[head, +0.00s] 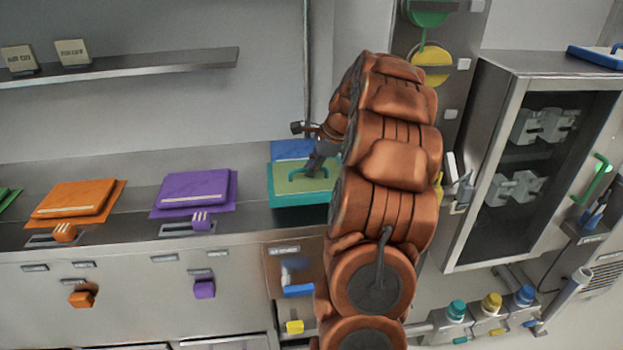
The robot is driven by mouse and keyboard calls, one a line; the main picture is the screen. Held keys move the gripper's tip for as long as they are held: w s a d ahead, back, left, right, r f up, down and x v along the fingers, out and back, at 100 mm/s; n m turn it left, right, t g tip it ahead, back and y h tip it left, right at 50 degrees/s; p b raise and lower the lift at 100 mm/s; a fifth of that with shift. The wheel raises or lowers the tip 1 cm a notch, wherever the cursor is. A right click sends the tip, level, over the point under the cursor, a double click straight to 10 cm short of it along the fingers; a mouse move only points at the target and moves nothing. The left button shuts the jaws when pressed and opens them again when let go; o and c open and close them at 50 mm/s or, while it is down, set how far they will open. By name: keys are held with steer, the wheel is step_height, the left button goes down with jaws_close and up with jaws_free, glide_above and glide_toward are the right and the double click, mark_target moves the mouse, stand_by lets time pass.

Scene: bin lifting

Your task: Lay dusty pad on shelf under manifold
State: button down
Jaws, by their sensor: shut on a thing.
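A flat pad (300,186) with a dull olive face, a teal border and a green raised handle is at the counter's right part, beside my arm. It is likely the dusty pad. My gripper (313,167) is over it, shut on the green handle; my arm partly hides the jaws and the pad's right side. I cannot tell whether the pad rests on the counter or is just above it. A pipe with teal, yellow and blue caps, perhaps the manifold (490,308), is at lower right. No shelf is clearly visible under it.
An orange pad (75,198) and a purple pad (195,188) lie on the counter to the left. A wall shelf (150,66) holds two small signs. A glass-fronted cabinet (530,150) stands on the right. A blue pad (293,149) is behind the olive one.

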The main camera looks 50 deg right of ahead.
mark_target(313, 180)
steer(key=shift+f+p, duration=0.4)
steer(key=shift+f, duration=1.8)
steer(key=c, duration=1.2)
jaws_free()
steer(key=shift+d, duration=0.1)
steer(key=b+v, duration=0.2)
steer(key=v, duration=1)
